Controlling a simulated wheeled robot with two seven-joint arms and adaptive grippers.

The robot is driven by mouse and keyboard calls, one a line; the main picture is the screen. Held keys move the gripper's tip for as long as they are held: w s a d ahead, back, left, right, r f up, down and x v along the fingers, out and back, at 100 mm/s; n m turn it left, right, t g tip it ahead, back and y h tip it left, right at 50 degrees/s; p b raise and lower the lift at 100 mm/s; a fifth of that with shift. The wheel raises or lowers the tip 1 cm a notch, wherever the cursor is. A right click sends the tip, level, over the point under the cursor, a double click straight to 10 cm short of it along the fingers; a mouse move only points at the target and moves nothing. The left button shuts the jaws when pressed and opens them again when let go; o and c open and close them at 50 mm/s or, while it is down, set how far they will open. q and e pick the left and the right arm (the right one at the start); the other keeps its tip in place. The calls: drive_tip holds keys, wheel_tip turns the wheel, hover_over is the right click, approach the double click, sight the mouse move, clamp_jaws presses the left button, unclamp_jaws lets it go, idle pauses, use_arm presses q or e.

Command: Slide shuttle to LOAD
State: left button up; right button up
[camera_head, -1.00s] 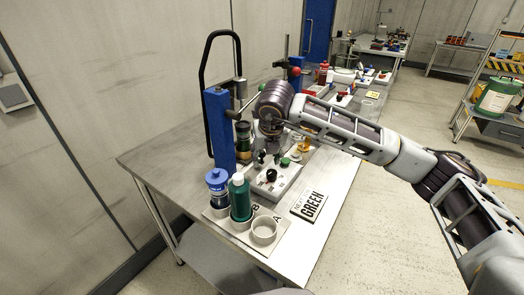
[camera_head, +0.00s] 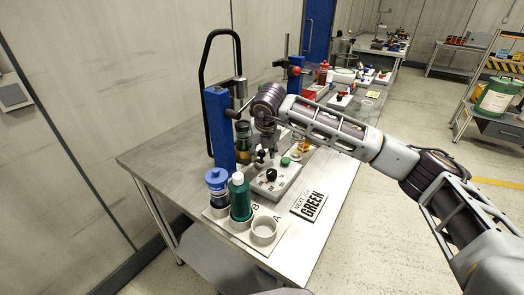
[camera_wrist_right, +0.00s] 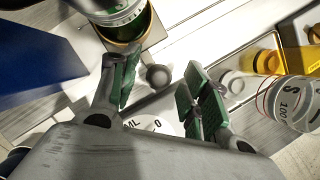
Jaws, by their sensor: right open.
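My right gripper (camera_head: 262,157) points down in front of the blue pump post, above the pale grey control box (camera_head: 285,183). In the right wrist view its two green-padded fingers (camera_wrist_right: 160,92) are apart, with nothing held between them. A small round grey knob (camera_wrist_right: 158,76) shows between the fingertips, on a pale strip; I cannot tell whether they touch it. A dark-banded graduated vessel (camera_head: 243,134) stands beside the post, and it also shows close to the left finger in the wrist view (camera_wrist_right: 125,18). No LOAD mark is readable. My left gripper is not in view.
The blue post (camera_head: 219,130) with its black handle stands left of the gripper.

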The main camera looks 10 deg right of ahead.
clamp_jaws()
idle(0.3)
drive_tip(key=shift+w, duration=0.1)
